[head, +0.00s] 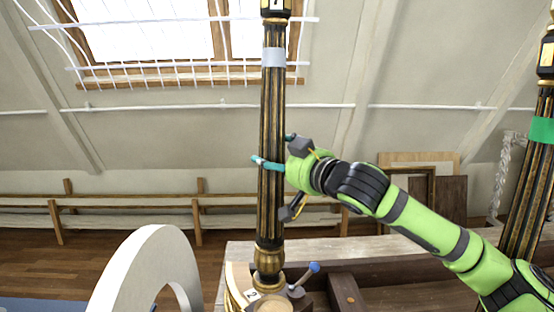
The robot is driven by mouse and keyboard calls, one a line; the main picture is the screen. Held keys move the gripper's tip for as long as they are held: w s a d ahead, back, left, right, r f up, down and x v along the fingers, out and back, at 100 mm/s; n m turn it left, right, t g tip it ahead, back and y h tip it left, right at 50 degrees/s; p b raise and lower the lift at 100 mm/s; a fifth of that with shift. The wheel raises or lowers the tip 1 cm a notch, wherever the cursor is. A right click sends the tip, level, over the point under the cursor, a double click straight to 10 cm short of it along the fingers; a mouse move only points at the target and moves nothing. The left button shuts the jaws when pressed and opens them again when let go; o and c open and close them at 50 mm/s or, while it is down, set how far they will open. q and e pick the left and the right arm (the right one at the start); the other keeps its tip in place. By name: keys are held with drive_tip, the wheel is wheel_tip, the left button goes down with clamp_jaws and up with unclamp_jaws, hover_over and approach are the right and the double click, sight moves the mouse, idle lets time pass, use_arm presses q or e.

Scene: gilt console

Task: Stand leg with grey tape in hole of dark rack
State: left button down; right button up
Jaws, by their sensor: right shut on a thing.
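A tall black and gold fluted leg with a band of grey tape (273,57) stands upright in the middle of the head view. Its top runs out of the picture. My right gripper (271,168) comes in from the right and is shut on the shaft below the tape. The leg's gold foot (268,276) is low, just above or among the parts on the bench; I cannot tell whether it touches. Dark wooden beams (390,270) at the lower right may be part of the dark rack; its holes are not clear. My left gripper is out of view.
A similar leg with green tape (542,130) stands at the right edge. A blue-tipped tool (313,268) lies by the held leg's foot. A pale curved piece (125,262) rises at the lower left. Wooden rails (130,205) and leaning panels (452,195) are behind.

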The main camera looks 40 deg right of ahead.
sight(283, 134)
drive_tip(key=shift+r+p, duration=2.3)
drive_tip(key=shift+r, duration=0.45)
drive_tip(key=shift+f, duration=0.1)
